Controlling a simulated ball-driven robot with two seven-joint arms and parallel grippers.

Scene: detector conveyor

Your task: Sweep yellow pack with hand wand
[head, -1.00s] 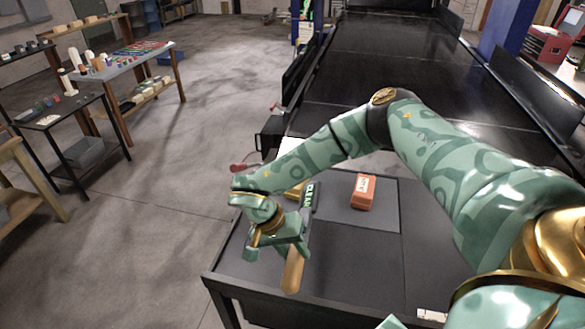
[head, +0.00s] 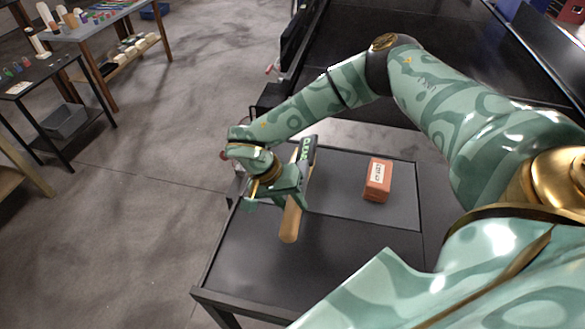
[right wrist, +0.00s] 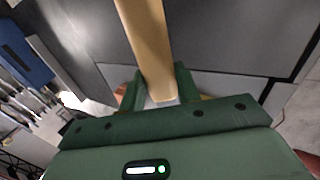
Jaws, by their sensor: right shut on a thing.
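My right gripper (head: 288,187) is shut on the hand wand (head: 291,220) over the left part of the dark table. The wand has a tan handle that points toward me. Its dark head with green lettering lies beyond the gripper. In the right wrist view, the tan handle (right wrist: 147,45) rises from between the fingers (right wrist: 158,92). The yellow pack cannot be made out clearly in the head view; my right arm and the wand cover that area. My left gripper is not in view.
An orange pack (head: 377,180) with a white label sits on the grey mat (head: 345,210), right of the wand and apart from it. A black conveyor (head: 350,30) runs behind. Shelves with small items stand at the left. The table's front (head: 255,270) is bare.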

